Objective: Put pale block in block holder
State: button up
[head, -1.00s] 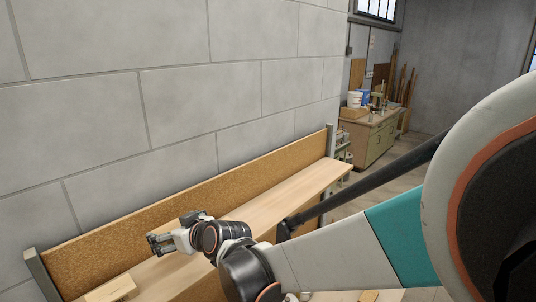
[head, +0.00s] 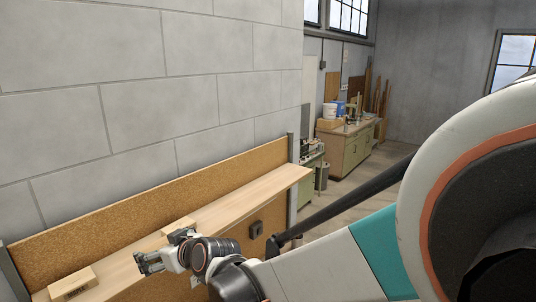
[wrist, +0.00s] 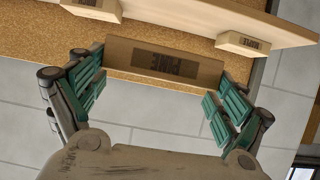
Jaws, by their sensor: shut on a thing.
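My gripper (wrist: 161,92) has its green-padded fingers on either side of a brown wooden block (wrist: 163,63) with a dark printed label that seems to read PINE upside down. It is shut on this block. In the head view my gripper (head: 150,263) is in front of the wooden shelf; I cannot make out the held block there. Two pale wooden pieces with labels stand on the shelf, one at the front left (head: 72,284) and one behind my gripper (head: 178,226). They also show in the wrist view at left (wrist: 92,8) and right (wrist: 243,43). I cannot tell whether either is the block holder.
The long pale shelf (head: 235,205) runs along a cork-coloured backboard (head: 130,215) against the grey block wall. Its right stretch is clear. A dark square fitting (head: 256,230) is on the shelf's front. A cluttered workbench (head: 350,145) stands far back.

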jog(key=shift+w+d+f+b, duration=0.25)
jog(key=shift+w+f+b, duration=0.45)
jog(key=shift+f, duration=0.45)
jog(key=w+d+f+m+t+h+b, duration=0.2)
jog(key=d+f+m+h+b, duration=0.1)
jog(key=d+f+b, duration=1.6)
jog(key=w+d+f+m+t+h+b, duration=0.2)
jog(key=d+f+m+h+b, duration=0.1)
jog(key=d+f+b, duration=1.7)
jog(key=d+f, duration=0.3)
jog(key=d, duration=0.3)
jog(key=shift+d+f+m+b, duration=0.2)
jog(key=shift+m+b, duration=0.1)
jog(key=shift+m, duration=0.1)
